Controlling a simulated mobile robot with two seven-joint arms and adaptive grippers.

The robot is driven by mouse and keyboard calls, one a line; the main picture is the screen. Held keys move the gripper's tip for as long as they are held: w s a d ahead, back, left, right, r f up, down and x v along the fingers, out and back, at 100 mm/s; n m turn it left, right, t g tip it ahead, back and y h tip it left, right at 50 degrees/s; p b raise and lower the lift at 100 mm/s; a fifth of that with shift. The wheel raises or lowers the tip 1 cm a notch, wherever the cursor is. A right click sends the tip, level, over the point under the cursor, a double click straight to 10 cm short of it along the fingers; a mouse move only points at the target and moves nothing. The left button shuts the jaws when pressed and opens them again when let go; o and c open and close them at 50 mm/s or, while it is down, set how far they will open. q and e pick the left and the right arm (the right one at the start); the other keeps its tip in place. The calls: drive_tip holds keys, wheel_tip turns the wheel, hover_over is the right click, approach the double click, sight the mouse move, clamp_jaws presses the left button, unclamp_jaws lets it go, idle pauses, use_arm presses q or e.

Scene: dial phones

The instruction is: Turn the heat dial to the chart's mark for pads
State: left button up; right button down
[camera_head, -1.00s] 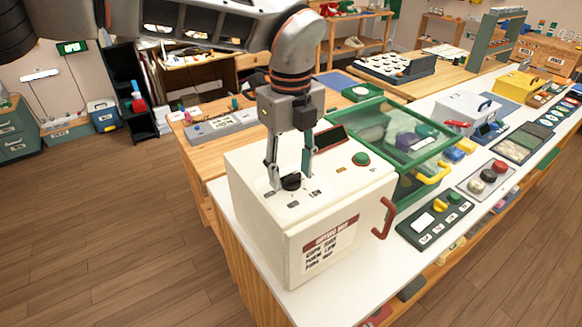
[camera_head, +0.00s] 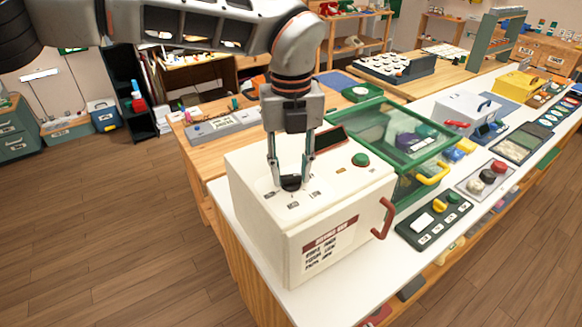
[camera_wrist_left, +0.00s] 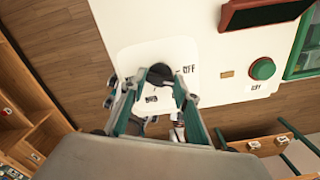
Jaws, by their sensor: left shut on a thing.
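The heat dial (camera_head: 291,182) is a black knob on top of a white box (camera_head: 262,235). It also shows in the left wrist view (camera_wrist_left: 160,73), with an OFF label beside it. My left gripper (camera_head: 291,180) points down over the box, shut on the dial with one finger on each side. The chart (camera_head: 320,254) is a panel with a dark red heading on the box's front; its lines are too small to read surely. Small labels lie around the dial, partly hidden by the fingers. My right gripper is out of view.
The box has a green button (camera_head: 360,159), a dark display (camera_head: 329,137) and a red handle (camera_head: 383,218). A green clear-lidded case (camera_head: 397,137) stands close behind it. Panels with buttons (camera_head: 436,219) sit to the right on the white counter.

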use_arm(q)
drive_tip(key=m, duration=0.3)
drive_tip(key=shift+m+p, duration=0.3)
drive_tip(key=shift+p, duration=0.1)
drive_tip(key=shift+m, duration=0.5)
drive_tip(key=shift+m+p, duration=0.4)
drive_tip(key=shift+m, duration=0.5)
drive_tip(key=shift+r+m, duration=0.1)
drive_tip(key=shift+m, duration=0.8)
drive_tip(key=m+p, duration=0.1)
drive_tip(key=m, duration=0.2)
drive_tip(key=shift+m, duration=0.3)
drive_tip(key=m, duration=0.4)
drive_tip(key=shift+m, duration=1.5)
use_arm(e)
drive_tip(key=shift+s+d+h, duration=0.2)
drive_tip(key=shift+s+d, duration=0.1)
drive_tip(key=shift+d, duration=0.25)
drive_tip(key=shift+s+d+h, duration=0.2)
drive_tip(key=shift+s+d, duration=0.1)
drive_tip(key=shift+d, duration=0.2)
